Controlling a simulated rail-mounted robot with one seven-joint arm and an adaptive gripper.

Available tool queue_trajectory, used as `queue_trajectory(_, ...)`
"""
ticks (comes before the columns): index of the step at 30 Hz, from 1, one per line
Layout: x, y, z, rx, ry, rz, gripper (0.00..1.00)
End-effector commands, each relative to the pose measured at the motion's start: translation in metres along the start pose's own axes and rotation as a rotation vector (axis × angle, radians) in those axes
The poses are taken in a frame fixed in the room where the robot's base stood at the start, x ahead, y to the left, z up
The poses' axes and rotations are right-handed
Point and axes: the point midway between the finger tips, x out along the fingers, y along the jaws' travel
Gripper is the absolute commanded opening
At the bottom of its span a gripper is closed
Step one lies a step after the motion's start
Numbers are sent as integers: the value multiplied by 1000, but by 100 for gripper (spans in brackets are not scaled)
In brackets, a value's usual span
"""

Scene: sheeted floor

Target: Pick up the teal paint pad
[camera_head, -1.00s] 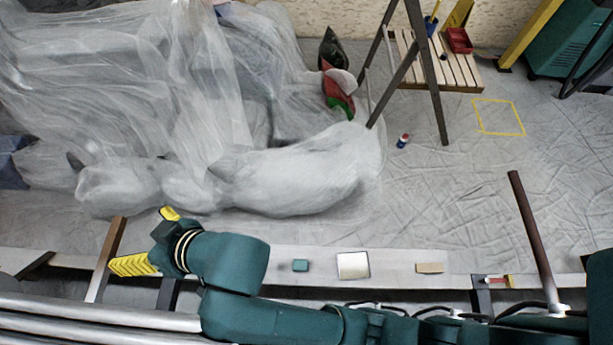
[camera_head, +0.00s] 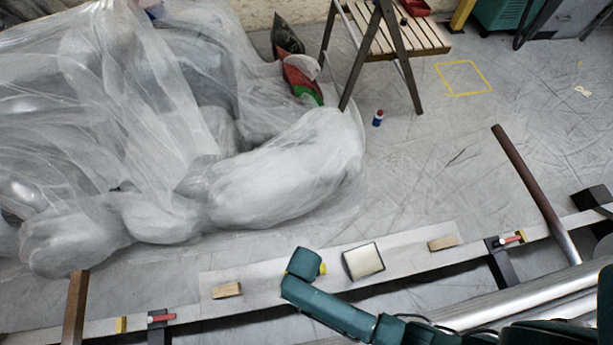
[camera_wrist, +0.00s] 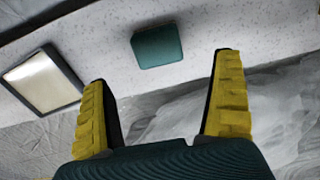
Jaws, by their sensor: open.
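The teal paint pad (camera_wrist: 157,46) is a small, rounded block lying on a pale speckled board (camera_wrist: 230,35). It shows in the upper middle of the wrist view. In the head view my arm hides it. My gripper (camera_wrist: 160,66) is open, with its two yellow fingers apart and nothing between them. In the wrist picture the pad appears just beyond the fingertips, between their lines, and apart from them. In the head view only a yellow bit of my gripper (camera_head: 322,268) shows, beside the cream square.
A cream square with a dark rim (camera_head: 363,261) lies right of my gripper on the board. Wooden blocks lie at left (camera_head: 227,290) and right (camera_head: 442,243). Red-handled clamps (camera_head: 511,239) and a brown post (camera_head: 537,195) stand along the board. Plastic-sheeted bulk (camera_head: 280,170) lies behind.

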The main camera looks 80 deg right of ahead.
Motion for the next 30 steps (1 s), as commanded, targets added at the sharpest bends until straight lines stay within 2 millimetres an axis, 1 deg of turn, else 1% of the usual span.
queue_trajectory(1,12,-1,-1,-1,1,-2,96)
queue_trajectory(5,20,-1,0,-1,2,-2,96)
queue_trajectory(7,27,0,2,-2,1,-2,96)
queue_trajectory(12,57,4,8,-3,2,-2,96)
queue_trajectory(14,67,3,7,-2,2,-2,96)
queue_trajectory(16,70,3,7,-2,2,-3,96)
queue_trajectory(21,66,3,7,-2,2,-3,96)
queue_trajectory(22,66,3,7,-2,2,-3,94)
queue_trajectory(26,66,3,7,-2,2,-3,69)
queue_trajectory(27,66,3,7,-2,2,-3,62)
queue_trajectory(29,66,3,7,-2,2,-3,50)
queue_trajectory(30,66,3,7,-2,2,-3,43)
